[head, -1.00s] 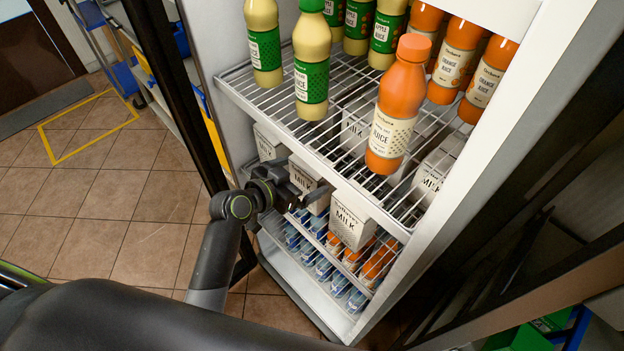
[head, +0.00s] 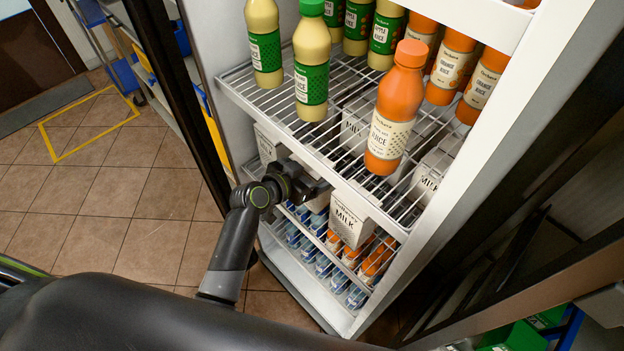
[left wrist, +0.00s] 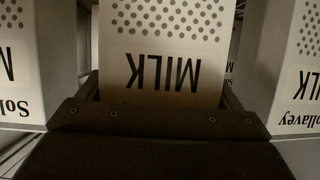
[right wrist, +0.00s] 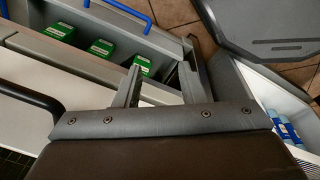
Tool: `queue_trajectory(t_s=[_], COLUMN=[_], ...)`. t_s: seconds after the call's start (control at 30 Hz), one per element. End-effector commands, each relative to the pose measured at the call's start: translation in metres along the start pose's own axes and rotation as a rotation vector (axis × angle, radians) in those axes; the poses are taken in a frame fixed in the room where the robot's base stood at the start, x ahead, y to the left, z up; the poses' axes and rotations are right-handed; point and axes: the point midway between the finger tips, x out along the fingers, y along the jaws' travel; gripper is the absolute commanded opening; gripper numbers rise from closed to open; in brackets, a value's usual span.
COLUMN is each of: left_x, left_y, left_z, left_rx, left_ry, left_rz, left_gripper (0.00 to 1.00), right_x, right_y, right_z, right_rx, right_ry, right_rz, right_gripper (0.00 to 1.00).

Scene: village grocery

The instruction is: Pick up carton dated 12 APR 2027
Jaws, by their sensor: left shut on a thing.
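My left gripper (head: 312,188) reaches into the fridge's middle shelf, below the rack of juice bottles. In the left wrist view its fingers (left wrist: 160,92) are shut on the sides of a white milk carton (left wrist: 165,45) with grey dots and MILK lettering, upside down in that view. No date is readable on it. In the head view my gripper hides most of this carton. Other milk cartons stand to either side, one at the right (head: 349,220) and one at the left (head: 268,146). My right gripper (right wrist: 165,82) is open and empty, away from the fridge.
Green and orange juice bottles (head: 396,107) stand on the wire rack (head: 345,145) just above my left gripper. Small bottles (head: 372,265) fill the shelf below. Green boxes (right wrist: 100,48) lie in a grey container under my right gripper.

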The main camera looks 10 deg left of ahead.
Motion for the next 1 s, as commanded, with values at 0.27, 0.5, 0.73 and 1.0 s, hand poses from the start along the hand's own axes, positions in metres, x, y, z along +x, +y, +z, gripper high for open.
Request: queue_trajectory(t_s=[0.27, 0.5, 0.73, 1.0], left_x=[0.000, 0.000, -0.003, -0.011], left_y=[0.000, -0.001, -0.001, 0.000], left_z=[0.000, -0.004, -0.011, -0.031], left_rx=[0.000, 0.001, 0.003, 0.004], left_ry=[-0.001, 0.007, 0.010, 0.012], left_rz=[0.000, -0.002, -0.001, -0.001], left_gripper=[0.25, 0.25, 0.25, 0.25], right_x=[0.000, 0.000, 0.002, 0.007], right_y=[0.000, -0.001, -0.002, -0.003], right_z=[0.000, 0.000, 0.000, 0.001], right_rx=[0.000, 0.001, 0.001, 0.001], right_ry=[0.000, 0.000, -0.001, -0.001], right_rz=[0.000, -0.002, -0.003, -0.003], right_gripper=[0.36, 0.36, 0.36, 0.36])
